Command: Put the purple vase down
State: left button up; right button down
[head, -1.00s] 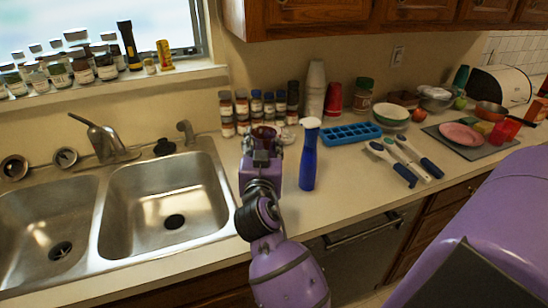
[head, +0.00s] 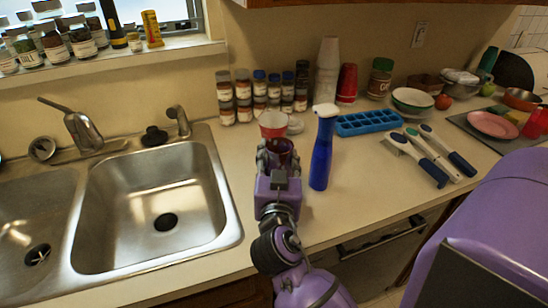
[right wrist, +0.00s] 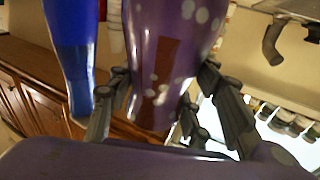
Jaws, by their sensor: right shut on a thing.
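The purple vase shows large in the right wrist view (right wrist: 150,45), with pale spots and a reddish-brown patch. My right gripper (right wrist: 160,108) has its fingers around the vase on both sides and is shut on it. In the head view the right gripper (head: 279,150) is over the counter, left of the blue spray bottle. Only a small dark part of the vase (head: 281,147) shows between the fingers there. Its base is hidden, so I cannot tell whether it touches the counter. My left gripper is not in view.
A blue spray bottle (head: 321,155) stands close right of the gripper. A red-and-white cup (head: 272,121) shows just behind it, with spice jars (head: 260,92) farther back. The sink (head: 160,200) is left. Bare counter (head: 350,195) lies front right, below the brushes (head: 425,155).

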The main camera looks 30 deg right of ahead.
jog(key=shift+w+d+f, duration=0.1)
jog(key=shift+f, duration=0.25)
jog(key=shift+a+r, duration=0.2)
jog(key=shift+a, duration=0.05)
jog(key=shift+s+f, duration=0.2)
jog(key=c, duration=0.9)
grip_release()
jog(key=shift+d, duration=0.1)
